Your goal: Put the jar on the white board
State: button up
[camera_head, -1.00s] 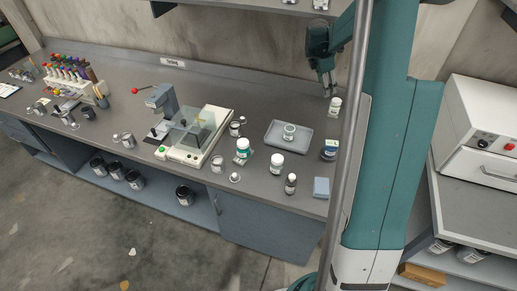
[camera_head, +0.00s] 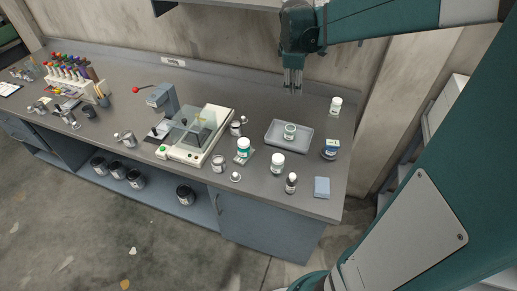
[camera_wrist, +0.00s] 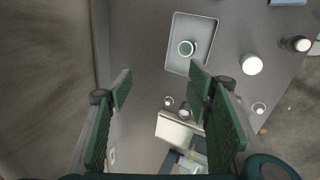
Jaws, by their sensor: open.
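Other white-lidded jars stand nearby: one with a green label (camera_head: 243,147), one at the front (camera_head: 277,163) and one at the back right (camera_head: 335,106). I cannot tell which jar is meant. A small pale board (camera_head: 250,158) shows partly under the green-labelled jar; I cannot tell whether it is the white board. My gripper (camera_head: 292,90) is open and empty, pointing down above the bench behind the tray.
A balance with a clear shield (camera_head: 198,135) stands left of the jars. The wall (camera_head: 235,40) is close behind my gripper.

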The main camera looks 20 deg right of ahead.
jog(key=s+a+r+m+t+y, duration=0.1)
jog(key=s+a+r+m, duration=0.1)
jog(key=s+a, duration=0.45)
jog(key=s+a+r+m+t, duration=0.1)
jog(key=s+a+m, duration=0.2)
jog(key=s+a, duration=0.35)
jog(key=s+a+f+m+t+y, duration=0.1)
jog(key=s+a+m, duration=0.4)
jog(key=s+a, duration=0.7)
notch_tip(320, 180, down, 2)
jog(key=shift+s+a+f+t+y, duration=0.2)
jog(key=shift+a+t+y, duration=0.1)
jog(key=shift+a+y, duration=0.5)
